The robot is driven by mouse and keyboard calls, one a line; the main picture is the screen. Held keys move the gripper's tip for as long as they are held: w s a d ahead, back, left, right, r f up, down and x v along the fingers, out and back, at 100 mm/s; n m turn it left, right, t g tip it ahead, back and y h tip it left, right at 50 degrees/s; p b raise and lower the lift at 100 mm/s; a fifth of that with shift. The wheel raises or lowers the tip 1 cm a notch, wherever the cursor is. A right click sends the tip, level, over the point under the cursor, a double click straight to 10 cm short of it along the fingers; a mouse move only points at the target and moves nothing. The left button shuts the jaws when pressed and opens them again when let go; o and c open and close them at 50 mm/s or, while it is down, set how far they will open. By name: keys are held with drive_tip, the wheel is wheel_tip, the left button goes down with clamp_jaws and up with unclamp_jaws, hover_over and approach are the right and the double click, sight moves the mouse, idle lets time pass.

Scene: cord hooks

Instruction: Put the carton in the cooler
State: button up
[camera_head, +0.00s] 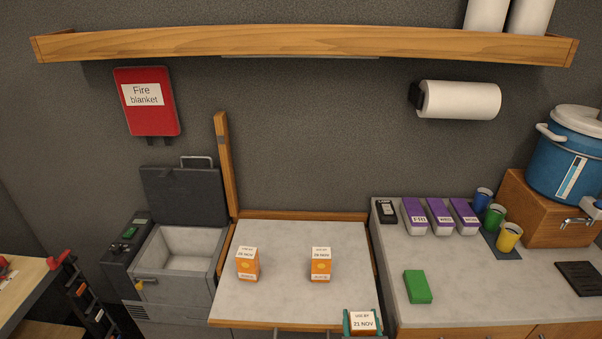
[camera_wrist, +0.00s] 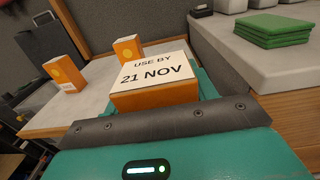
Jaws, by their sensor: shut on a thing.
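My gripper (camera_head: 363,324) is shut on an orange carton with a white top (camera_wrist: 157,78) reading "USE BY 21 NOV". In the head view this carton shows at the bottom, by the front right of the pale table. Its lower part is hidden in the wrist view. Two similar cartons stand upright on the table, a left one (camera_head: 247,266) and a right one (camera_head: 320,267); their dates are small, both ending in NOV. The grey cooler (camera_head: 190,241) stands left of the table, its dark lid (camera_head: 184,193) raised. The visible inside looks empty. My gripper is well to its right.
A wooden post (camera_head: 227,165) rises between the cooler and the table. The right counter (camera_head: 455,285) bears a green cloth stack (camera_head: 417,287), purple boxes, cups and a blue drink dispenser (camera_head: 565,160). A wooden shelf (camera_head: 300,41) runs above. The table's middle is clear.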

drive_tip(key=shift+w+d+f, duration=0.15)
drive_tip(key=shift+d+f, duration=0.35)
drive_tip(key=shift+d, duration=0.15)
drive_tip(key=shift+w+d+f, duration=0.15)
drive_tip(key=shift+d+f, duration=0.3)
drive_tip(key=shift+d, duration=0.15)
drive_tip(key=shift+f+b, duration=0.3)
drive_tip(key=shift+f, duration=0.05)
drive_tip(key=shift+d, duration=0.1)
drive_tip(key=shift+s, duration=0.1)
